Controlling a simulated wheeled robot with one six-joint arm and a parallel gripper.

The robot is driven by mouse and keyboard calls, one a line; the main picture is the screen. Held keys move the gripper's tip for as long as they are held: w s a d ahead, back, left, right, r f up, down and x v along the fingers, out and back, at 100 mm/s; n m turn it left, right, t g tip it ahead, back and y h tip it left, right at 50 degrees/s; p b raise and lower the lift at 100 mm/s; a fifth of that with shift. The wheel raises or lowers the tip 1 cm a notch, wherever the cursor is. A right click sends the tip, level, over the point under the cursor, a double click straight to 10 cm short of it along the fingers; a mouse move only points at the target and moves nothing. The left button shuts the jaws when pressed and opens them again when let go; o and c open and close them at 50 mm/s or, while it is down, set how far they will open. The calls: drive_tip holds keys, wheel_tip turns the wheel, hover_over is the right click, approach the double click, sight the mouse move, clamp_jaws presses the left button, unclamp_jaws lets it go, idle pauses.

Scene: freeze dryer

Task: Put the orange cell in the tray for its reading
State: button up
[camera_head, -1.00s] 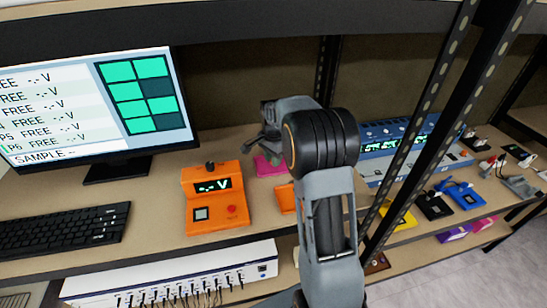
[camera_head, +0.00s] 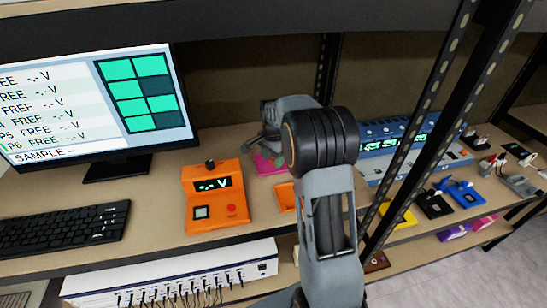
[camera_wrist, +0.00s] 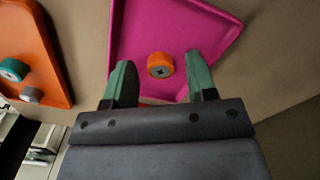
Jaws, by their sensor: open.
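The orange cell (camera_wrist: 160,65), a short round disc with a dark cross-shaped mark on its top, lies on the pink tray (camera_wrist: 215,14). In the wrist view my gripper (camera_wrist: 160,58) is open, with one green fingertip on each side of the cell and a gap to both. I cannot tell how high the fingertips are above the tray. In the head view my gripper (camera_head: 264,143) is at the pink tray (camera_head: 262,168), partly hidden by my own arm. The cell is too small to make out there.
An orange tray (camera_wrist: 42,50) with a teal cell (camera_wrist: 13,69) and a greyish one (camera_wrist: 31,94) lies to the left. An orange meter (camera_head: 216,196) stands left of my arm. A monitor (camera_head: 95,105), keyboard (camera_head: 65,226), blue device (camera_head: 385,140) and rack post are close by.

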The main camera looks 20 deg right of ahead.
sight(273, 159)
wheel_tip(273, 159, up, 12)
drive_tip(key=f, duration=0.1)
drive_tip(key=s+a+r+n+t, duration=0.1)
drive_tip(key=s+a+r+n, duration=0.15)
drive_tip(key=s, duration=0.25)
drive_tip(key=s+a+r+n+t, duration=0.1)
drive_tip(key=s+a+n, duration=0.3)
drive_tip(key=s, duration=0.1)
drive_tip(key=s+a+f+n+t, duration=0.1)
drive_tip(key=s+a+f+n, duration=0.1)
drive_tip(key=s+n, duration=0.2)
drive_tip(key=s+a+f+n+t, duration=0.1)
drive_tip(key=s+a+f+n, duration=0.1)
drive_tip(key=s, duration=0.6)
drive_tip(key=shift+s+f+n+t+b, duration=0.3)
drive_tip(key=shift+s+f+n+b, duration=0.1)
drive_tip(key=shift+f+n, duration=0.45)
